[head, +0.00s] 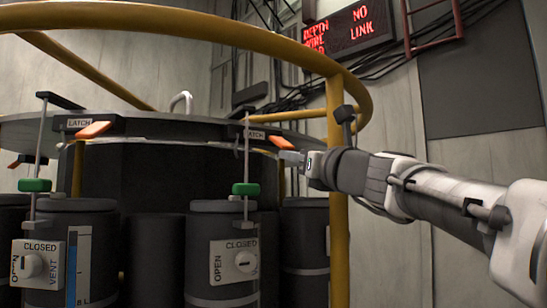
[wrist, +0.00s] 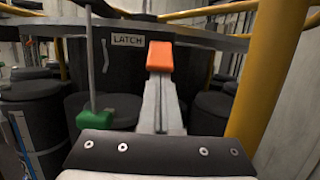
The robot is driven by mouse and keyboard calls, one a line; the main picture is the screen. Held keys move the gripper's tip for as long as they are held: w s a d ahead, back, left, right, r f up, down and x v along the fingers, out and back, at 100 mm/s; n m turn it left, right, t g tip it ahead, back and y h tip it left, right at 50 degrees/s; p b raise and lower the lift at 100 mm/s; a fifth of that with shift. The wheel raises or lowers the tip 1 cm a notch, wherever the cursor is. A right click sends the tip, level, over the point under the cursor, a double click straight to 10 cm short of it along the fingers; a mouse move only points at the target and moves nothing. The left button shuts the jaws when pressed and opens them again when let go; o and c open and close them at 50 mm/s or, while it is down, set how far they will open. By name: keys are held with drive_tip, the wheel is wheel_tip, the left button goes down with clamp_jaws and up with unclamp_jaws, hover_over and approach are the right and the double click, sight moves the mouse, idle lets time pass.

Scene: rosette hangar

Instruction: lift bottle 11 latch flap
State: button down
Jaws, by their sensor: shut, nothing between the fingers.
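An orange latch flap (head: 281,142) sits on the rim of the round dark rosette frame, right of a LATCH label (head: 257,135). In the wrist view the flap (wrist: 160,56) is straight ahead, at the far end of my fingers. My gripper (head: 286,155) is shut and empty, its tips just below the flap; I cannot tell whether they touch it. A dark bottle (head: 222,275) with an OPEN/CLOSED knob (head: 246,261) stands below and to the left. I see no bottle number, so I cannot tell which one is bottle 11.
A yellow guard rail (head: 338,200) stands close beside my arm and curves overhead. A thin rod with a green block (head: 245,189) hangs left of the flap. A second orange flap (head: 94,130) and another bottle (head: 82,220) are farther left. A red-lit sign (head: 350,28) hangs behind.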

drive_tip(key=shift+s+d+r+p, duration=0.3)
drive_tip(key=shift+s+r, duration=0.25)
drive_tip(key=shift+r, duration=0.1)
drive_tip(key=s+d+r+b, duration=0.1)
drive_tip(key=s+d, duration=0.3)
drive_tip(key=s, duration=0.4)
drive_tip(key=shift+s+d+r+b, duration=0.15)
drive_tip(key=shift+d+r+b, duration=0.05)
drive_tip(key=shift+d+b, duration=0.25)
idle(0.4)
